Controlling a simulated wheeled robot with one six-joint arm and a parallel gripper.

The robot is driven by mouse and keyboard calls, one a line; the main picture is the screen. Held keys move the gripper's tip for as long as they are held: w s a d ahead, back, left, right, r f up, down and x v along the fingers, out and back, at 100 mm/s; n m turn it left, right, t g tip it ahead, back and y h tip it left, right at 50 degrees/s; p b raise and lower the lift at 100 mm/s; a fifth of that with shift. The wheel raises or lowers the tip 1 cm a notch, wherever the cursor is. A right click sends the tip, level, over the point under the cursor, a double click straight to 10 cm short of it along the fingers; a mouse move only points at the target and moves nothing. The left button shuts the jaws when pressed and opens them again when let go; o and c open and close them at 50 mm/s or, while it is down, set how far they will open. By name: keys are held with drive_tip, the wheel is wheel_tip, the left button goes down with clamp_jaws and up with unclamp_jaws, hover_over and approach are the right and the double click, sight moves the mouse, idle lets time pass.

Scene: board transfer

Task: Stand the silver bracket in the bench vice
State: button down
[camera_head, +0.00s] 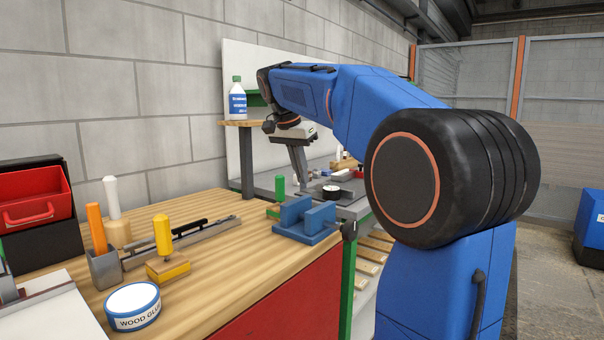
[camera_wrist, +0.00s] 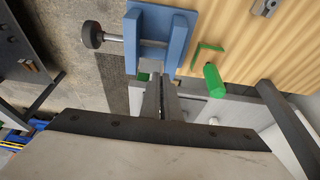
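The blue bench vice (camera_head: 307,221) stands at the far right corner of the wooden bench top, its jaws apart and the gap between them empty. In the wrist view the vice (camera_wrist: 178,48) is at the top, with its dark screw handle to the left. My gripper (camera_head: 303,184) points down beyond the vice, over the grey surface behind the wooden bench. In the wrist view its fingers (camera_wrist: 162,82) are close together. A pale silver piece (camera_wrist: 149,65), seemingly the bracket, shows at the fingertips, mostly hidden by the fingers.
A green-handled tool (camera_wrist: 214,79) stands close beside the vice. A yellow-handled tool (camera_head: 163,237), a grey rail (camera_head: 190,240) and a wood glue tin (camera_head: 133,305) are on the wooden bench. A round black-and-white item (camera_head: 332,191) is near my gripper.

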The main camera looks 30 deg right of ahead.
sight(301, 190)
idle(0.3)
drive_tip(key=shift+f, duration=2.6)
drive_tip(key=shift+s+a+f, duration=0.1)
drive_tip(key=shift+s+f, duration=0.1)
drive_tip(key=shift+f, duration=0.85)
drive_tip(key=shift+s+a+f, duration=0.1)
drive_tip(key=shift+s+f, duration=0.05)
drive_tip(key=shift+f, duration=0.85)
drive_tip(key=c, duration=1.9)
unclamp_jaws()
drive_tip(key=shift+s, duration=0.15)
drive_tip(key=shift+a+r, duration=0.15)
drive_tip(key=shift+r, duration=0.35)
drive_tip(key=shift+t, duration=0.3)
drive_tip(key=v, duration=1.3)
drive_tip(key=d+v, duration=0.1)
drive_tip(key=v, duration=0.5)
drive_tip(key=shift+r, duration=0.6)
